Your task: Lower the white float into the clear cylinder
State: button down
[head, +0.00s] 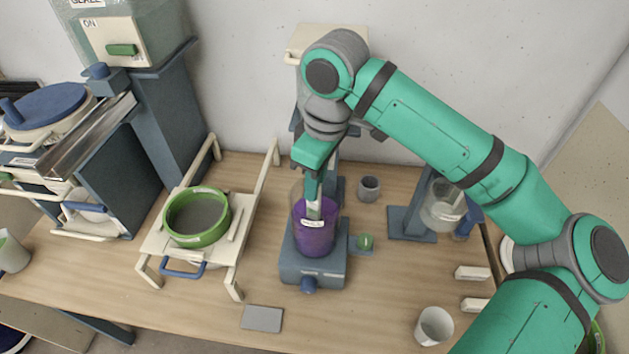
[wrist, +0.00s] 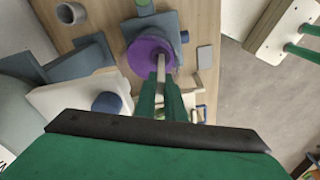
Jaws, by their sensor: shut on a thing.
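The clear cylinder (head: 298,194) stands upright on a blue-grey base and holds purple liquid (head: 315,240) with a white label on its front. In the wrist view the purple liquid (wrist: 148,52) shows as a round patch just beyond my fingers. My gripper (head: 313,184) points down at the cylinder's mouth and is shut on the white float (head: 313,209). The float's pale stem also shows between the green fingers (wrist: 161,86) in the wrist view. It overlaps the purple in both views. I cannot tell how deep its lower end sits.
A green-rimmed sieve (head: 197,217) sits on a cream rack to the left. A small grey cup (head: 369,189) and a clear vessel (head: 441,208) on a blue-grey stand are to the right. A white cup (head: 434,326) and grey tile (head: 262,319) lie near the front edge.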

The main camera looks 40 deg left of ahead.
jog(key=c, duration=1.8)
grip_release()
jog(key=shift+o, duration=0.2)
jog(key=shift+r, duration=0.1)
jog(key=r, duration=0.7)
jog(key=d+r, duration=0.1)
jog(key=r, duration=0.2)
jog(key=shift+w+d+r, duration=0.1)
jog(key=shift+r, duration=0.2)
